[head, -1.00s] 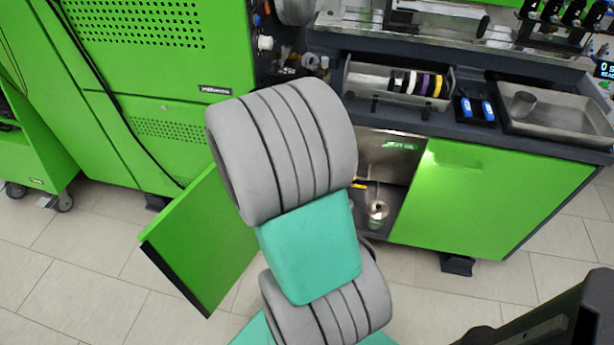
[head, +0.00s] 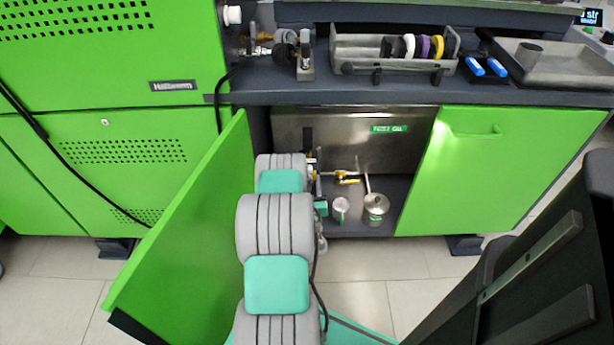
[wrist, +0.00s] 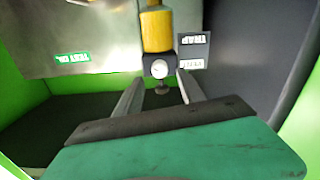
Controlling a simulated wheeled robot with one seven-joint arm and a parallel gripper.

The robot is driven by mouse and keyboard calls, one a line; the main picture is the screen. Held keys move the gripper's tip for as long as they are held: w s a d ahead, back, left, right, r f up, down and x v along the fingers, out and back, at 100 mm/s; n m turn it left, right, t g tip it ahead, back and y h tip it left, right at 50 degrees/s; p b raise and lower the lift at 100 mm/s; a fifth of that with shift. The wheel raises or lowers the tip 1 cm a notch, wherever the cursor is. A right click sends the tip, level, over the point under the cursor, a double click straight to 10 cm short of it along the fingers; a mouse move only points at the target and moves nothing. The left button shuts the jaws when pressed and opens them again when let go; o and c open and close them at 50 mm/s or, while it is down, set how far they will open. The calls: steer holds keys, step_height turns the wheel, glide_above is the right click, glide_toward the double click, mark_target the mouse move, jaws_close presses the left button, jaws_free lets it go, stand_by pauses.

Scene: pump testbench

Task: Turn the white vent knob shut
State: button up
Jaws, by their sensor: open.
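In the wrist view, a small round white face (wrist: 159,69), which looks like the white vent knob, sits on a dark fitting under a yellow cylinder (wrist: 157,30). A small dark stem (wrist: 161,88) shows just below it. My gripper (wrist: 160,84) is open, with one finger on each side of this fitting. I cannot tell whether either finger touches it. In the head view my arm reaches into the open cabinet and hides most of the fitting and the gripper.
An open green door (head: 185,225) stands left of my arm. A yellow valve (head: 347,178), a small can (head: 340,207) and a funnel-shaped metal vessel (head: 376,205) are inside the cabinet. A label plate (wrist: 194,50) stands beside the fitting.

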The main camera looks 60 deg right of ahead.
mark_target(309, 172)
steer(key=shift+x, duration=1.85)
steer(key=shift+c, duration=0.6)
jaws_close()
